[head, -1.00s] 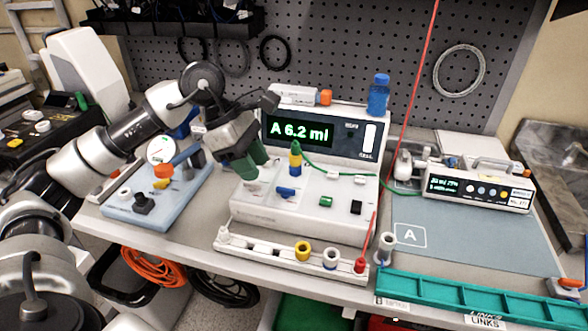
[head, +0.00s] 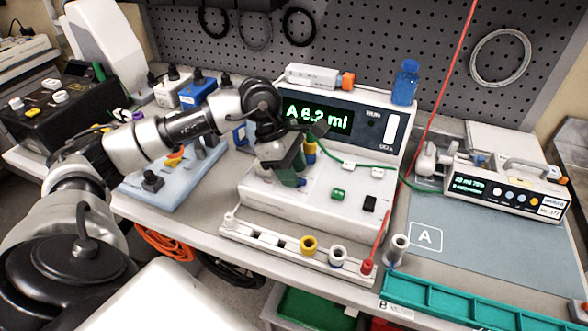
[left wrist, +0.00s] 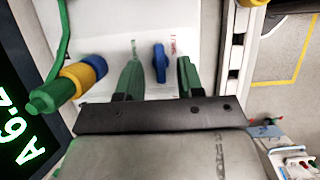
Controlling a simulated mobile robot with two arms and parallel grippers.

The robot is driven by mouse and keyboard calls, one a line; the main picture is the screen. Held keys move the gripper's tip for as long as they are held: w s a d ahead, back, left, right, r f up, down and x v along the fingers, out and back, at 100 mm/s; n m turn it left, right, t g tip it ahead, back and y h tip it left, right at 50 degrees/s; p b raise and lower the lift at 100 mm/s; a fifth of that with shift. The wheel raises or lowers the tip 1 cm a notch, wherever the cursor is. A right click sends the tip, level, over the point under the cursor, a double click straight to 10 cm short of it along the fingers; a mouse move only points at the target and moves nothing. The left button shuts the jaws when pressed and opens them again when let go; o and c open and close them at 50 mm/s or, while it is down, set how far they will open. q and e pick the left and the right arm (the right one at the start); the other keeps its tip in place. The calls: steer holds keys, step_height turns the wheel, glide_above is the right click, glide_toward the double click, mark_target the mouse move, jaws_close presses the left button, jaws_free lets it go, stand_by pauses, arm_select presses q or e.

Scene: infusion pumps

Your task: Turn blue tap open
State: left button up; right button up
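The blue tap (left wrist: 159,62) is a small blue handle on the white sloped front panel of the pump (head: 270,198). In the left wrist view it lies between the two green fingers of my left gripper (left wrist: 158,75), with a gap on each side. My left gripper is open. In the head view the left gripper (head: 292,175) is down over the pump panel, and only a bit of the blue tap (head: 301,183) shows beside its fingers. My right gripper is in neither view.
A blue and yellow connector with a green plug (left wrist: 65,86) stands close beside the left gripper; a green line runs from it. The pump display (head: 320,116) reads A 6.2 ml. A white rail (head: 285,249) with coloured rings lies in front. The grey mat (head: 480,250) at right is mostly clear.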

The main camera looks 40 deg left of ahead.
arm_select(q)
steer(key=shift+d+f, duration=0.15)
steer(key=shift+f, duration=0.3)
steer(key=shift+c, duration=0.3)
jaws_close()
